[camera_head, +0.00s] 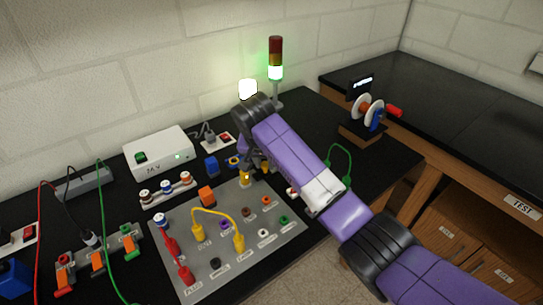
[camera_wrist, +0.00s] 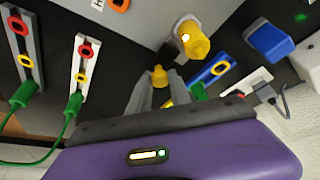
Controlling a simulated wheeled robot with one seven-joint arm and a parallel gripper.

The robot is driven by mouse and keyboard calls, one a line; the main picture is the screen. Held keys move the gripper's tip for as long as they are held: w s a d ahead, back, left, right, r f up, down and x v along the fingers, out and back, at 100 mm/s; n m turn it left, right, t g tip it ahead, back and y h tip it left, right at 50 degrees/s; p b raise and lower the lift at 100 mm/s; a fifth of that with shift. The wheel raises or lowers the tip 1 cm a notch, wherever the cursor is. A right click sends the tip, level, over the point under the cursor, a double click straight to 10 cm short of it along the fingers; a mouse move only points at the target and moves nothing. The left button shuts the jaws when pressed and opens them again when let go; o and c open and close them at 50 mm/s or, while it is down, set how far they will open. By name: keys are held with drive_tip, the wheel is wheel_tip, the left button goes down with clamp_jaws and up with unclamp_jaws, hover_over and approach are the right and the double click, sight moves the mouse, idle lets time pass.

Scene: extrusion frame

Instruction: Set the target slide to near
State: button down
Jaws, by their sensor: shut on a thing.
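My gripper (camera_wrist: 160,86) points at the black bench, with its two grey fingers closed around a small yellow knob (camera_wrist: 158,75). What the knob is mounted on is mostly hidden by the fingers. Just right of it is a blue rail (camera_wrist: 208,76) with a yellow ring (camera_wrist: 221,68). Two pale slotted rails, one outer (camera_wrist: 27,50) and one inner (camera_wrist: 81,65), lie to the left, each with red and yellow rings and a green plug. I cannot tell which slide is the target. In the head view my forearm and wrist hide most of this area.
A thick yellow cylinder (camera_wrist: 192,40) stands close above the fingers in the wrist view, on the grey plug panel (camera_head: 190,285). A blue block (camera_wrist: 269,43) is to the right. The head view shows a signal tower (camera_head: 275,72) lit green and a reel stand (camera_head: 362,133).

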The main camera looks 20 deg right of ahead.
drive_tip(key=shift+s+a+r, duration=0.1)
drive_tip(key=shift+s+a, duration=0.05)
drive_tip(key=shift+a, duration=0.35)
drive_tip(key=shift+d, duration=0.1)
drive_tip(key=c, duration=1.2)
unclamp_jaws()
drive_tip(key=shift+b+v, duration=0.5)
drive_tip(key=shift+v, duration=3.35)
